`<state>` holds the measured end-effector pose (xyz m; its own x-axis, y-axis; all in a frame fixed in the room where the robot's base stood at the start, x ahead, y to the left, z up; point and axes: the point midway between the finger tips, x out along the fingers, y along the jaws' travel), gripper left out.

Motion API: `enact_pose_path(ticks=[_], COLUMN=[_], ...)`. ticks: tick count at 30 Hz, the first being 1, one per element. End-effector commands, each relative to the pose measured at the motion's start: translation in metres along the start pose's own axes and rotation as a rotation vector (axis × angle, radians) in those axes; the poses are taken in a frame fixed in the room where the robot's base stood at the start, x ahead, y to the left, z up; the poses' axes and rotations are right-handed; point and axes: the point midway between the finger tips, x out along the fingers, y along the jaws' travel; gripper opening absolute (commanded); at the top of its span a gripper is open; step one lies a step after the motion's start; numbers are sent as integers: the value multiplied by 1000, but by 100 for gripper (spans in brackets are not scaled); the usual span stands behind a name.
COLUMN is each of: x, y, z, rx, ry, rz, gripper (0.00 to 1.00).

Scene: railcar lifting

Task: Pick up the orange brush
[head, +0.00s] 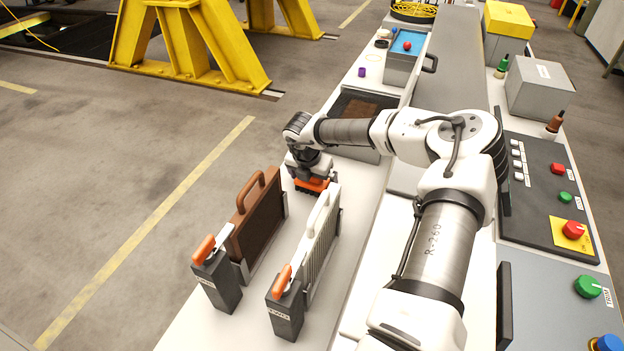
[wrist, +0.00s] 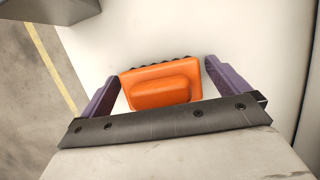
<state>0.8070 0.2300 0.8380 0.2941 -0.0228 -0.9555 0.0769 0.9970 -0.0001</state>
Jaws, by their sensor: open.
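The orange brush (head: 313,185) lies on the white bench top, just below my gripper (head: 308,172) in the head view. In the wrist view the orange brush (wrist: 160,84) shows its raised orange handle block, with dark bristles along its far edge. My gripper (wrist: 160,90) is open there, with one purple finger on each side of the brush. A gap shows between the brush and the right finger; the left finger is closer to the brush's left end. I cannot tell whether the left finger touches it.
A brown panel with a handle (head: 258,215) and a white ribbed panel (head: 320,245) stand upright in holders near the brush. A dark tray (head: 352,103) lies behind my gripper. Control boxes with buttons (head: 545,190) line the right. Bare bench top lies around the brush.

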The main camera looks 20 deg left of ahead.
Motion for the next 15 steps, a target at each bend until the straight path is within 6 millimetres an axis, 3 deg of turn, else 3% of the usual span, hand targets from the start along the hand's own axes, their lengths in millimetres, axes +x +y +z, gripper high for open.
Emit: enact_pose_path(ticks=[5,15], x=[0,0], y=[0,0], z=[0,0], rx=[0,0], ry=[-1,-1], rz=[0,0], gripper=[100,56])
